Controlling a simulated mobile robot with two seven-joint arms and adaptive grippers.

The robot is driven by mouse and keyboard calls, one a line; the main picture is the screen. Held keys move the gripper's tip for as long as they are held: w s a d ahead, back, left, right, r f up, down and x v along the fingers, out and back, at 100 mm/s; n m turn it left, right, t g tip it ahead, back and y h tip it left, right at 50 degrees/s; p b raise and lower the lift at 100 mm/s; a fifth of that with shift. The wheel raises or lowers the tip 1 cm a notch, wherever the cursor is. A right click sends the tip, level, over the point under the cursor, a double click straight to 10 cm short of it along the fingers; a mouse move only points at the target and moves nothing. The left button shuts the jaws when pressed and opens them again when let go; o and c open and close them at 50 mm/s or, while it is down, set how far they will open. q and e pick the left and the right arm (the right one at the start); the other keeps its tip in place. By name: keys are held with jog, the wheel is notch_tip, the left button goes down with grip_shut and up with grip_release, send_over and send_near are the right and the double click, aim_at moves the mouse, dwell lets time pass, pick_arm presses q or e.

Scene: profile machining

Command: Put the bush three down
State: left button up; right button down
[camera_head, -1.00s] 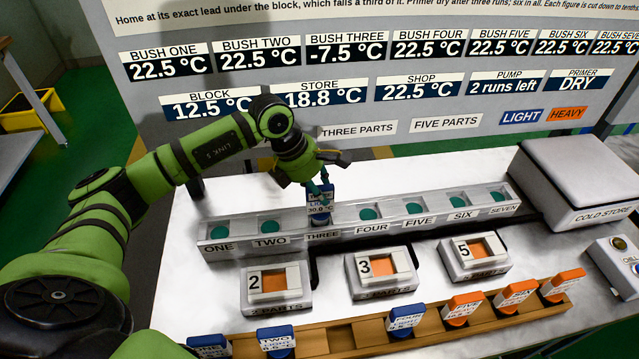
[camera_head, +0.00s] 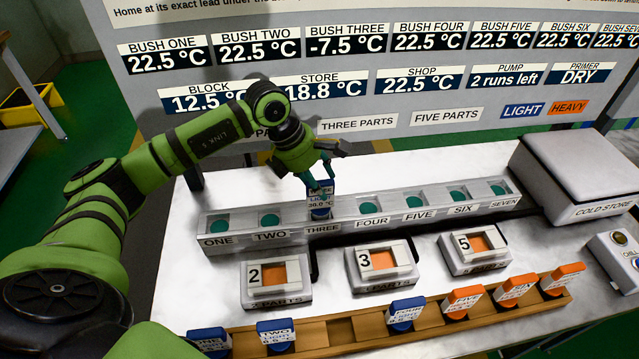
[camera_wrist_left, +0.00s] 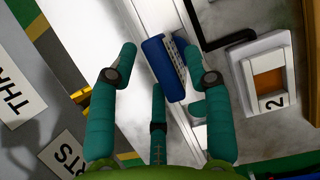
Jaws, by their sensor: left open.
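Bush three (camera_head: 320,204) is a blue piece with a white label. It stands upright at the place marked THREE on the grey block (camera_head: 412,228); its lower end is hidden, so I cannot tell how deep it sits. My left gripper (camera_head: 322,186) is just above it, pointing down, with teal fingers around its top. In the left wrist view the blue bush (camera_wrist_left: 164,68) lies between the spread fingers of the left gripper (camera_wrist_left: 158,58), with a gap visible at the left finger. My right gripper is not in view.
Numbered trays 2 (camera_head: 277,295), 3 (camera_head: 383,282) and 5 (camera_head: 473,261) stand in front of the block. A wooden rack (camera_head: 340,332) with blue and orange bushes runs along the front. The cold store (camera_head: 585,175) is at the right. The board behind reads bush three -7.5 °C.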

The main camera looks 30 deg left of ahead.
pick_arm(q)
jog(key=b+v, duration=0.3)
jog(key=v, duration=0.8)
jog(key=shift+f, duration=0.1)
